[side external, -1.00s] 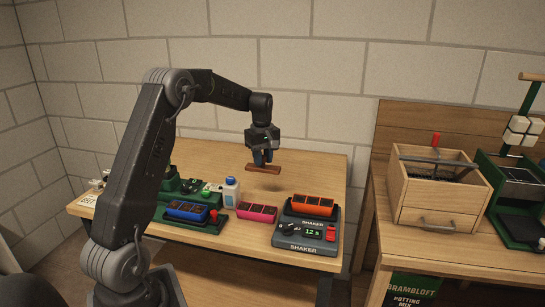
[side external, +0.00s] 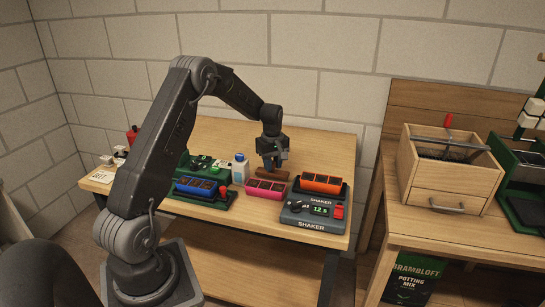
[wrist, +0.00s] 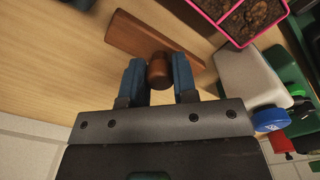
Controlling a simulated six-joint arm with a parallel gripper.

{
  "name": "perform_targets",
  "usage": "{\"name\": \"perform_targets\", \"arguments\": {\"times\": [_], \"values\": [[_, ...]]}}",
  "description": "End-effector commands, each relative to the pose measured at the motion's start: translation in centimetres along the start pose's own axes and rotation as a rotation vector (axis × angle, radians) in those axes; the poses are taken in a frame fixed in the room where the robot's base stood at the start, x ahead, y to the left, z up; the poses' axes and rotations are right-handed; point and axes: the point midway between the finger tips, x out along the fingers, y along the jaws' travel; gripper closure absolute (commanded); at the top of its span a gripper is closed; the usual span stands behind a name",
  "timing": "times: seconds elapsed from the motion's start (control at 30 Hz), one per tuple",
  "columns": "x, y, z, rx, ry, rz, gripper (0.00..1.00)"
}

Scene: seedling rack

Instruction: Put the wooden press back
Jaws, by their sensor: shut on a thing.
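The wooden press (wrist: 140,38) is a brown flat bar with a short round knob. My gripper (wrist: 160,78) is shut on the knob, one blue finger on each side of it in the wrist view. In the side view the press (side external: 268,173) is low at the table top, behind the pink tray, and my gripper (side external: 270,163) is directly above it. I cannot tell whether the bar touches the table.
The pink tray (side external: 265,188) is just in front of the press. A white bottle (side external: 239,170) stands to its left, and the shaker (side external: 312,214) with an orange tray (side external: 321,183) is to its right. A blue tray (side external: 195,185) sits further left. The table behind is clear.

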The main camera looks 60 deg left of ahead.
Motion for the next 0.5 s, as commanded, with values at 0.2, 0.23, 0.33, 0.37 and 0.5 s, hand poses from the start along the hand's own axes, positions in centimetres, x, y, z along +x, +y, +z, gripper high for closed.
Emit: {"name": "perform_targets", "arguments": {"times": [0.2, 0.23, 0.33, 0.37, 0.5], "values": [[0.64, 0.00, 0.00, 0.000, 0.000, 0.000, 0.92], [0.66, 0.00, 0.00, 0.000, 0.000, 0.000, 0.92], [0.67, 0.00, 0.00, 0.000, 0.000, 0.001, 0.92], [0.67, 0.00, 0.00, 0.000, 0.000, 0.001, 0.92], [0.66, 0.00, 0.00, 0.000, 0.000, 0.000, 0.92]]}}
